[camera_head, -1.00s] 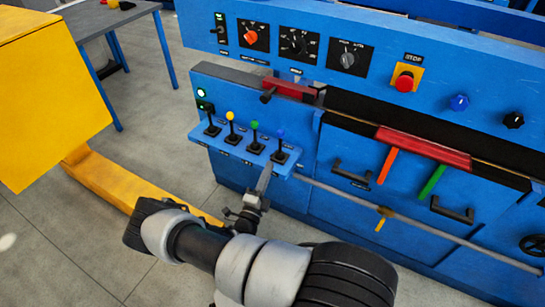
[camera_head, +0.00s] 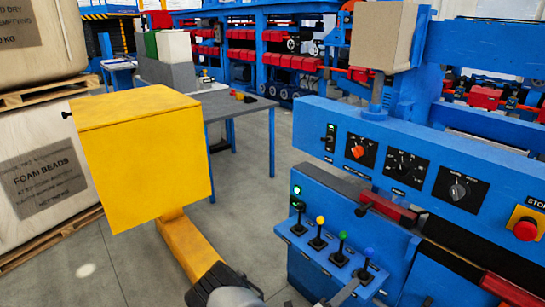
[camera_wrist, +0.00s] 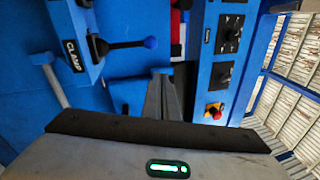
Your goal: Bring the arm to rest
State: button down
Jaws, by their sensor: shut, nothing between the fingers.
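My arm (camera_head: 225,290) shows at the bottom edge of the head view, mostly cut off. My gripper (camera_head: 349,290) is low in the head view, just in front of the lever shelf of the blue panel, near the blue-knobbed lever (camera_head: 367,262). In the wrist view my gripper (camera_wrist: 161,74) is shut and empty, its grey fingers together and pointing toward the blue panel (camera_wrist: 125,75). The blue-knobbed lever (camera_wrist: 130,44) stands left of the fingertips there, beside a CLAMP label. Whether the fingers touch the panel cannot be told.
A yellow box on a yellow foot (camera_head: 145,160) stands left of the panel. A red stop button (camera_head: 525,230) and black knobs sit on the panel's upper face. A grey table (camera_head: 235,106) and pallets with large sacks (camera_head: 45,165) are farther back. Grey floor lies between.

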jog(key=s+r+m+g+y, duration=0.3)
jog(key=s+r+m+g, duration=0.2)
jog(key=r+m+g, duration=0.5)
jog(key=s+r+m+g+y, duration=0.2)
jog(key=s+r+m+g, duration=0.25)
jog(key=r+m, duration=0.6)
jog(key=s+a+r+m+t+y, duration=0.4)
jog(key=s+a+r+m+y, duration=0.3)
jog(key=m, duration=0.3)
jog(key=s+a+r+m+t+y, duration=0.4)
jog(key=s+r+m+y, duration=0.15)
jog(key=r+m, duration=0.4)
notch_tip(320, 180, up, 19)
jog(key=s+p, duration=0.1)
jog(key=p, duration=1.8)
jog(key=shift+a+m+h, duration=0.3)
jog(key=shift+h, duration=0.05)
